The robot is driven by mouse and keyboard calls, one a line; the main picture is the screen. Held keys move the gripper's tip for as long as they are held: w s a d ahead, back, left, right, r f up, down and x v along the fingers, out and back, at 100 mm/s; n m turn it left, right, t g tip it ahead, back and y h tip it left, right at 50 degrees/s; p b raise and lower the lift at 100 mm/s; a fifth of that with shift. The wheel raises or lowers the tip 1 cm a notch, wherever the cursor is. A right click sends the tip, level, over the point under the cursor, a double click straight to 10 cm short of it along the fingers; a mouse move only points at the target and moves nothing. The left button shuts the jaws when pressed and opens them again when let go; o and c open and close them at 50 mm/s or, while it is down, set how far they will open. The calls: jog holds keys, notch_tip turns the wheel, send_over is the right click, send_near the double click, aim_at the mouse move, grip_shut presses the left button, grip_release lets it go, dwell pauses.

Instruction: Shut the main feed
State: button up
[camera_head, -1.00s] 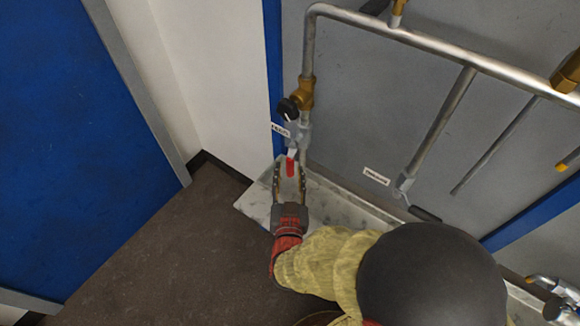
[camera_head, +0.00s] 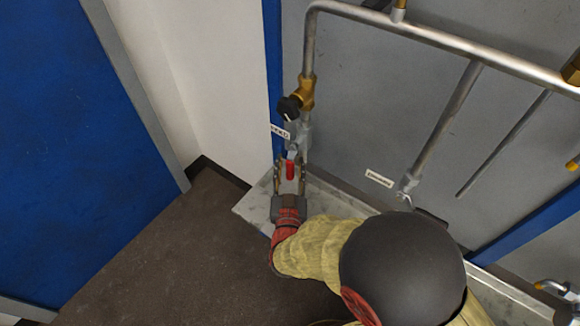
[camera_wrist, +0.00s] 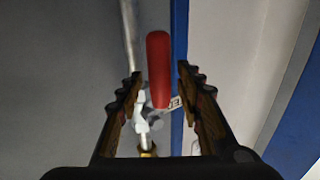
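A red lever handle (camera_head: 290,169) sits on a grey valve body (camera_head: 296,142) low on the left vertical pipe. A partly readable white label (camera_head: 280,131) is beside it. In the wrist view the red handle (camera_wrist: 159,68) points upward between the fingers, with a white metal stem below it. My gripper (camera_head: 290,168) is open, one finger on each side of the handle. The wrist view shows my gripper (camera_wrist: 159,78) with gaps between both fingers and the handle, so it does not hold it.
A black knob (camera_head: 289,107) on a brass fitting (camera_head: 306,92) is just above the valve. A pale ledge (camera_head: 256,205) runs below the pipes. Another labelled pipe (camera_head: 440,125) stands to the right. A white wall and blue panel (camera_head: 70,150) are at left; open floor lies below.

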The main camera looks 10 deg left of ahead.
jog(key=c, duration=0.4)
grip_shut()
dwell(0.5)
